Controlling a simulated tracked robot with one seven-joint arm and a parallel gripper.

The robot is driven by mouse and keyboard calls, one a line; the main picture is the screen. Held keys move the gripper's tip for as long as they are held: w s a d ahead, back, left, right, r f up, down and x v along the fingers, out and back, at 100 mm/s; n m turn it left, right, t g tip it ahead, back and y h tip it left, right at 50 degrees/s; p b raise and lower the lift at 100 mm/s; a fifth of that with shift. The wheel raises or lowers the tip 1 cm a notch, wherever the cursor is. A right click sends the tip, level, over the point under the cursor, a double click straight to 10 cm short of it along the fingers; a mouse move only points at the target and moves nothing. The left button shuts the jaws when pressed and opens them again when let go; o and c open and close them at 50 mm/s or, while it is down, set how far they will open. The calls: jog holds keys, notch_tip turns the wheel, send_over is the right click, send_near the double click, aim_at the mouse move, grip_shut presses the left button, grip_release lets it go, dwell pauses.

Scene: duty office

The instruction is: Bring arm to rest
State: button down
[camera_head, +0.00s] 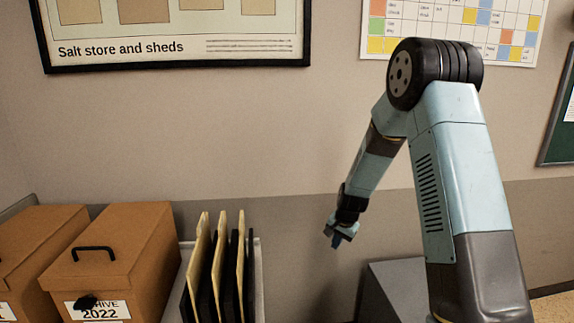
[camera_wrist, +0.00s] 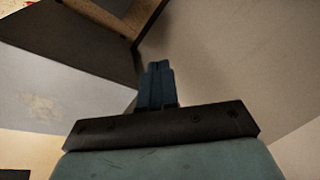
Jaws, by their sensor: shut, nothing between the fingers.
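My arm is raised and bent in the head view, its black elbow joint high in front of the wall. The forearm slopes down and left to my gripper (camera_head: 338,239). My gripper hangs in the air to the right of the file rack, in front of the wall, apart from anything around it. In the wrist view the two blue fingers of my gripper (camera_wrist: 158,68) lie side by side, shut, with nothing between them.
Two brown archive boxes (camera_head: 141,232) stand at the lower left. Beside them a light rack (camera_head: 259,285) holds several upright folders (camera_head: 219,262). A grey cabinet (camera_head: 392,285) stands low behind my arm. A framed picture (camera_head: 180,55), a coloured chart (camera_head: 515,45) and a green board (camera_head: 561,135) hang on the wall.

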jog(key=s+d+r+n+t, duration=0.1)
jog(key=s+r, duration=0.4)
jog(key=r, duration=0.3)
jog(key=s+d+r+n, duration=0.1)
jog(key=s+r, duration=0.4)
jog(key=r, duration=0.3)
jog(key=s+d+r+n+t, duration=0.1)
jog(key=s+r+n, duration=0.1)
jog(key=s+r, duration=0.45)
jog(key=s+d+r+n, duration=0.1)
jog(key=s+r, duration=0.2)
jog(key=s, duration=0.4)
jog(key=s+d+r+n+h, duration=0.1)
jog(key=s+r, duration=0.3)
jog(key=s, duration=0.3)
jog(key=s+d+r, duration=0.1)
jog(key=s+r, duration=0.2)
jog(key=s, duration=0.5)
jog(key=shift+d+r+n+t, duration=0.15)
jog(key=shift+d+n+t, duration=0.1)
jog(key=shift+n+t, duration=0.15)
jog(key=c, duration=1.8)
grip_release()
jog(key=shift+w, duration=0.1)
